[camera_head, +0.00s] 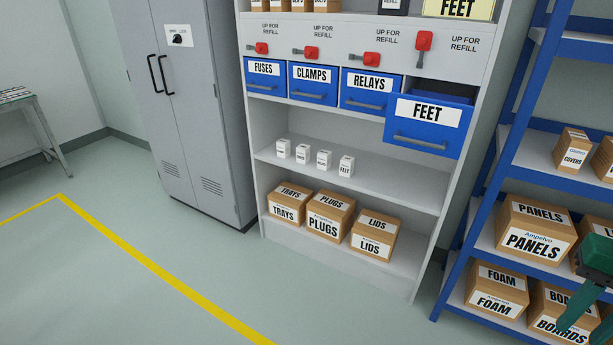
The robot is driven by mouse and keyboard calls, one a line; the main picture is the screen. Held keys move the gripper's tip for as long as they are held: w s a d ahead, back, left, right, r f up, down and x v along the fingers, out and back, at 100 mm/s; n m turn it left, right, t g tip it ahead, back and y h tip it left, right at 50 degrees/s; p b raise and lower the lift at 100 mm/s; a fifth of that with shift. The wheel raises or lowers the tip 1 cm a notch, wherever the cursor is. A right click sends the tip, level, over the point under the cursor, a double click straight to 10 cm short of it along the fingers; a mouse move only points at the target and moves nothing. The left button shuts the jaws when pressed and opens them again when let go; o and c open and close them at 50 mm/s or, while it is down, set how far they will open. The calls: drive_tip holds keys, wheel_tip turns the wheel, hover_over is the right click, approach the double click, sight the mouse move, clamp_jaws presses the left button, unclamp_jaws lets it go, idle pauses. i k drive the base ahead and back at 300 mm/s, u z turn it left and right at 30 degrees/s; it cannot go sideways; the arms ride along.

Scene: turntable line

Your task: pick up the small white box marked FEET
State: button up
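The small white box marked FEET (346,166) stands upright on the middle shelf of the grey shelf unit. It is the rightmost in a row of several similar small white boxes, with a narrow gap to the one on its left. My gripper (584,324) is dark green and shows at the lower right edge, partly cut off. It points down in front of the blue rack, well to the right of and apart from the FEET box. Its fingers appear spread, with nothing seen between them.
An open blue drawer marked FEET (425,128) juts out above and right of the small boxes. Cartons (323,216) fill the shelf below. A blue rack (478,210) with cartons stands at right, a grey cabinet (190,100) at left. The floor (130,290) in front is clear.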

sight(347, 163)
drive_tip(key=z, duration=0.05)
drive_tip(key=k, duration=0.5)
drive_tip(key=u, duration=0.8)
drive_tip(key=i, duration=2.1)
drive_tip(key=z, duration=0.6)
